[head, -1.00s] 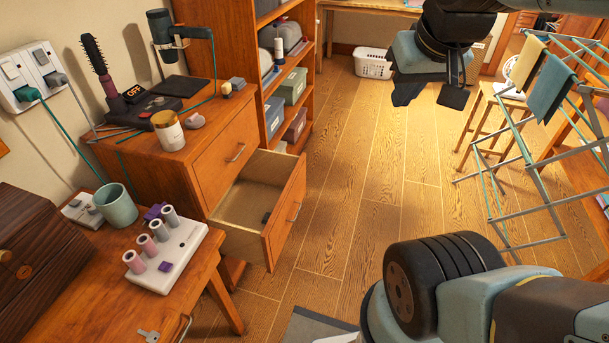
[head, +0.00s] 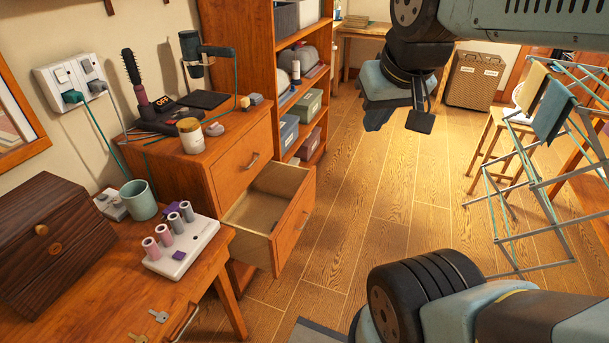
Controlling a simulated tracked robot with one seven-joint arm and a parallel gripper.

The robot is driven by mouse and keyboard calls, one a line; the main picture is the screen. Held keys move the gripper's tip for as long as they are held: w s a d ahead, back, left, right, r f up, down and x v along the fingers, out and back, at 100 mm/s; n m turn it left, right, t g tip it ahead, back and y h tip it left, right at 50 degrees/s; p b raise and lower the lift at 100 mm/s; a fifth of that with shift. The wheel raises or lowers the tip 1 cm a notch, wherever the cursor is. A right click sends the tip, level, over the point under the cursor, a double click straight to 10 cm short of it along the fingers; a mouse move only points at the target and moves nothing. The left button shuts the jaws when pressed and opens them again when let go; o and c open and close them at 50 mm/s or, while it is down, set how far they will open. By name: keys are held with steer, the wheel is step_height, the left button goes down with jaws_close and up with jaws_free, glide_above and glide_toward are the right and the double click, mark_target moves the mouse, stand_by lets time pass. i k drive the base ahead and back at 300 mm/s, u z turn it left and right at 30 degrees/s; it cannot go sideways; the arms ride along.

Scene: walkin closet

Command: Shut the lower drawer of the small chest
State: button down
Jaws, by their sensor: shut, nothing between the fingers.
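The small wooden chest (head: 200,172) stands left of centre against the wall. Its upper drawer (head: 243,163) is closed. Its lower drawer (head: 296,226) is pulled well out, with its front facing right and its pale inside in view. A small dark thing lies inside near the front and is too small to name. My gripper (head: 401,119) hangs in the air at the upper right, beyond and to the right of the drawer. It is shut and empty, apart from the chest.
A table (head: 75,285) with a spool stand (head: 182,247), mug and wooden box is at the near left. An orange shelf unit (head: 255,60) with boxes stands behind the chest. A drying rack (head: 520,180) and a stool (head: 492,150) are right. The floor beside the drawer is clear.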

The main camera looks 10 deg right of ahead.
mark_target(284, 193)
steer(key=u, duration=0.1)
steer(key=i, duration=1)
steer(key=z, duration=0.1)
